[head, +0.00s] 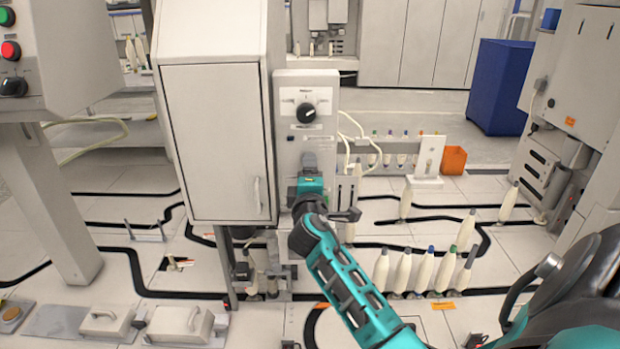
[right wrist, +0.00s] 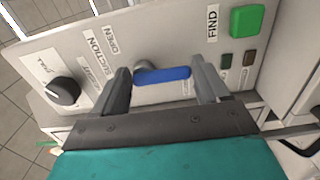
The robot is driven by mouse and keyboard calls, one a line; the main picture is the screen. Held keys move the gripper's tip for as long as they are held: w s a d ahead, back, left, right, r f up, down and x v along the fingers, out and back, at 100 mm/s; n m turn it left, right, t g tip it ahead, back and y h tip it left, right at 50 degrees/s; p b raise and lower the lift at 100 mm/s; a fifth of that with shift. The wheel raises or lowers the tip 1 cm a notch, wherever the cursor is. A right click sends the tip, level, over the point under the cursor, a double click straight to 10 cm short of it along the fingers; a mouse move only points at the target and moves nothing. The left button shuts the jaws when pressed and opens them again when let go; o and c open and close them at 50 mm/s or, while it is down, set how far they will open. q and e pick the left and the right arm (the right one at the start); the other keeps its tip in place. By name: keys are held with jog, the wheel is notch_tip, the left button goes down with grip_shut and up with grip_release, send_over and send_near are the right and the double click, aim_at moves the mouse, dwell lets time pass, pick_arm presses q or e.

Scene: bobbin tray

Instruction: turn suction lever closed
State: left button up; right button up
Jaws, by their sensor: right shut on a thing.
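The suction lever (right wrist: 165,76) is a blue handle on a grey pivot, set on a light panel (right wrist: 185,35) with the labels "SUCTION" and "OPEN" beside it. In the right wrist view it lies crosswise between the two dark fingers of my right gripper (right wrist: 163,85), which is shut on it, one finger at each end. In the head view my right gripper (head: 310,162) is at the narrow upright panel (head: 318,84), below a black knob (head: 306,112). The gripper hides the lever there. My left gripper is not in view.
A black dial (right wrist: 63,91) is left of the lever, and a green button (right wrist: 246,20) marked "FIND" is to its right. A grey cabinet (head: 215,140) stands directly left of the panel. Several cream bobbins (head: 403,270) and an orange bin (head: 453,160) are to the right.

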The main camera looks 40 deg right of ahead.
jog(key=shift+a+f, duration=0.1)
jog(key=o, duration=1.1)
jog(key=shift+c, duration=0.2)
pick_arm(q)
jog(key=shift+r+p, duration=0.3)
pick_arm(e)
jog(key=v, duration=1.3)
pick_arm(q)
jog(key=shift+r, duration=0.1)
pick_arm(e)
jog(key=shift+w, duration=0.1)
pick_arm(q)
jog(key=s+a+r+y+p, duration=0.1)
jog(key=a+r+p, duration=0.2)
jog(key=p, duration=0.7)
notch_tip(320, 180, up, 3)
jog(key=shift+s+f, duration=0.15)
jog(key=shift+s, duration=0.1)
pick_arm(e)
jog(key=s+a+f+m+g+y, duration=0.1)
jog(key=s+a+f+m+y, duration=0.2)
jog(key=s+a+f+y, duration=0.3)
jog(key=s+a+f+m+g+y, duration=0.2)
jog(key=s+a+f+m+y, duration=0.2)
jog(key=s+a+f+y, duration=0.3)
jog(key=s+a, duration=0.1)
jog(key=a, duration=0.3)
jog(key=shift+a+y, duration=0.15)
jog(key=shift+y, duration=0.25)
